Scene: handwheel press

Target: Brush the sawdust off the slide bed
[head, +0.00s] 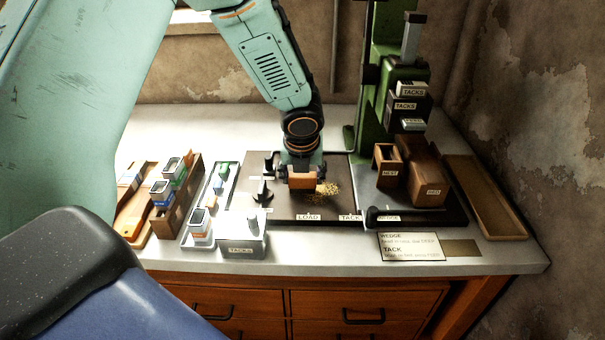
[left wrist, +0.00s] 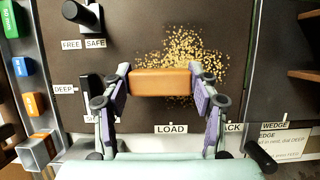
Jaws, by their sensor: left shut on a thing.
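The slide bed (head: 285,207) is a dark brown plate on the bench with LOAD and TACK labels along its front edge. It also shows in the left wrist view (left wrist: 130,30). A patch of yellow sawdust (head: 328,188) lies on it, and the wrist view shows the grains (left wrist: 190,50) scattered just beyond the brush and beside it. My left gripper (head: 303,172) is shut on an orange-brown block, the brush (left wrist: 165,83), held crosswise between both fingers over the bed. Its bristles are hidden, so I cannot tell whether it touches the bed. My right gripper is not in view.
A green press (head: 372,120) stands behind the bed's right end, with brown blocks (head: 429,180) near it. Black levers (head: 262,192) stand at the bed's left. A grey TACKS box (head: 242,240) and parts trays are left. An empty wooden tray (head: 487,200) lies far right.

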